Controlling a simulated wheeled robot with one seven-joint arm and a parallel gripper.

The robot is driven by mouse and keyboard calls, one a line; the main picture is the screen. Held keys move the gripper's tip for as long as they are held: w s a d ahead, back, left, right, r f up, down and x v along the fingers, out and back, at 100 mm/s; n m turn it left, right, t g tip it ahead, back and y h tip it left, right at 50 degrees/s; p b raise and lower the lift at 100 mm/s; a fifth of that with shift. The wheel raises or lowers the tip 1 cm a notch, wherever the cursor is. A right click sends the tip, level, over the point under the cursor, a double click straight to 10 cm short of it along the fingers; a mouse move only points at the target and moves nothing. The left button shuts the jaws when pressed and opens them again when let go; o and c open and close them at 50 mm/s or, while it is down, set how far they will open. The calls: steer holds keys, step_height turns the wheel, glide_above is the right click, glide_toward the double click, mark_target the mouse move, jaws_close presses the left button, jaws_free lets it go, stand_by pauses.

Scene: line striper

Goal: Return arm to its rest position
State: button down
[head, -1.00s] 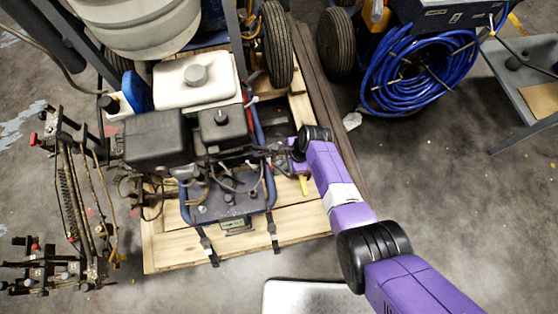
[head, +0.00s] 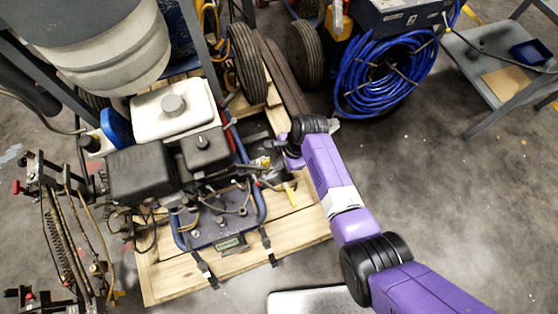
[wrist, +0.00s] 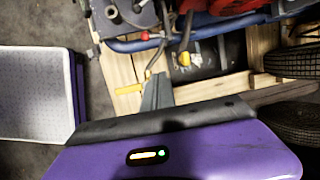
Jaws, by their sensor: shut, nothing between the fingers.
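My purple arm (head: 325,170) reaches from the lower right up to the striper machine, in the head view. Its wrist end is above the right side of the pallet. My gripper (wrist: 157,92) shows in the wrist view as grey fingers closed together, with nothing held. It is over the pallet, close beside a yellow handle (wrist: 131,90); I cannot tell whether they touch. The line striper (head: 185,170), with black engine covers and a white tank (head: 172,108), stands left of my wrist. In the head view the fingertips are hard to make out against the machine.
The wooden pallet (head: 165,275) lies under the striper. Black tyres (head: 246,58) and a coiled blue hose (head: 378,75) are beyond my wrist. A grey bench (head: 470,50) stands at upper right. Floor right of my arm is mostly clear.

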stand_by(0.3)
steer(key=w+r+n+t, duration=0.4)
steer(key=w+r+t, duration=0.1)
steer(key=w, duration=0.4)
steer(key=s+d+r+n+t, duration=0.2)
steer(key=d+r+n+t, duration=0.2)
steer(key=d+r+t, duration=0.1)
steer(key=s+d+r+n+t+h, duration=0.1)
steer(key=s+d+r, duration=0.3)
steer(key=s+r, duration=0.4)
steer(key=s+d+r+n+t+h, duration=0.1)
steer(key=s+r, duration=0.7)
steer(key=s, duration=1)
steer(key=s+d+r+n+t+h, duration=0.1)
steer(key=s+d+r+n, duration=0.3)
steer(key=s, duration=0.9)
steer(key=shift+s+d+r+n+t, duration=0.35)
steer(key=shift+d+r+t, duration=0.35)
steer(key=shift+d+r, duration=0.95)
